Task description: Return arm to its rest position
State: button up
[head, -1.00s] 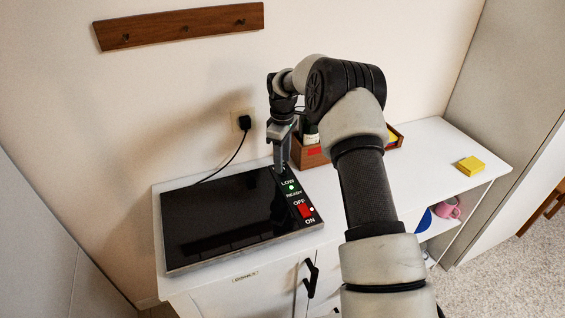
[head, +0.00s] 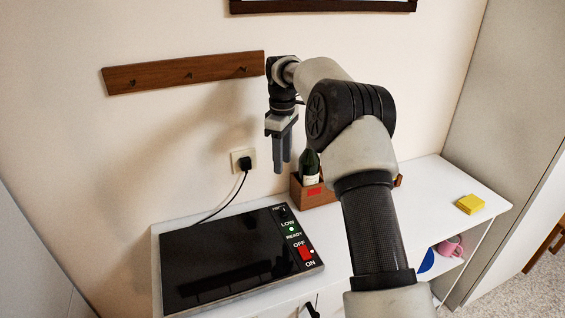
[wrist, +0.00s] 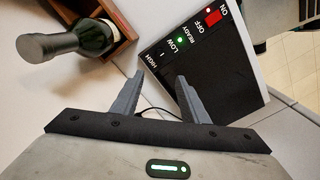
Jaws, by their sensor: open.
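My gripper (head: 281,160) hangs pointing down in the head view, raised above the back of the white counter and clear of everything. In the wrist view its two fingers (wrist: 163,95) stand apart with nothing between them. Below it, the black hotplate (head: 215,260) lies on the counter. Its control strip shows HIGH, LOW, READY, OFF and ON, with a green light beside LOW and READY and a red switch (head: 305,253) by OFF and ON.
A wooden box (head: 318,197) holding a dark green bottle (head: 309,168) stands right of my gripper. A black plug (head: 245,163) with a cord is in the wall outlet. A wooden peg rail (head: 185,73) is on the wall. A yellow block (head: 470,204) sits at the counter's right.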

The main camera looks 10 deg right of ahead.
jog(key=s+r+m+t+p, duration=0.3)
jog(key=s+r+m+p, duration=0.15)
jog(key=s+r, duration=1.35)
jog(key=s+m+t+p, duration=0.2)
jog(key=s+m, duration=0.5)
jog(key=s, duration=1.4)
jog(key=shift+s+d+f+t, duration=0.2)
jog(key=shift+f+t, duration=0.1)
